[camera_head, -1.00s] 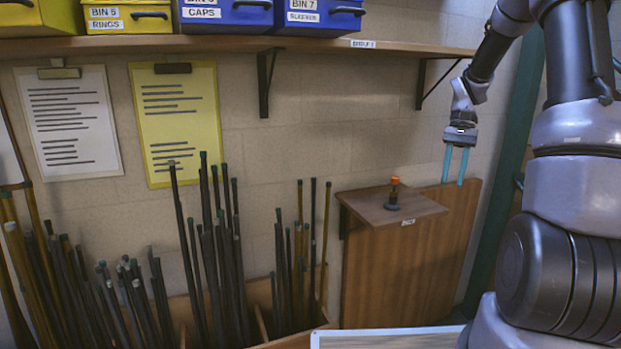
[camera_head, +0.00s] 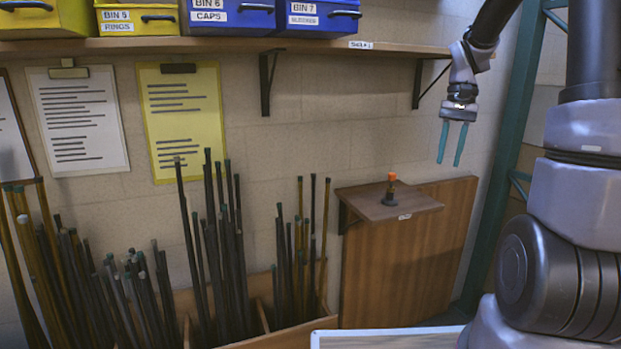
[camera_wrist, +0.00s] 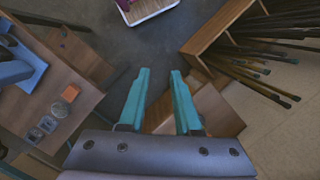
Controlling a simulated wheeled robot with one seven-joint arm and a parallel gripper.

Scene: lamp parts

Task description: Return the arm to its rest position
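My gripper (camera_head: 452,143) hangs in the air with its teal fingers pointing down, above and to the right of the small wooden ledge (camera_head: 422,204). The fingers are apart with nothing between them. In the wrist view my gripper (camera_wrist: 158,92) also shows its two fingers spread and empty. My arm comes down from the top right in the head view. A small lamp part with an orange top and dark base (camera_head: 390,190) stands upright on the ledge, apart from my gripper.
A wooden shelf (camera_head: 200,45) with yellow and blue bins runs along the wall above. A wooden rack (camera_head: 285,334) of dark rods stands at lower left. A teal post (camera_head: 505,160) rises behind my arm. The wrist view shows a bench (camera_wrist: 60,75) with an orange block (camera_wrist: 71,92).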

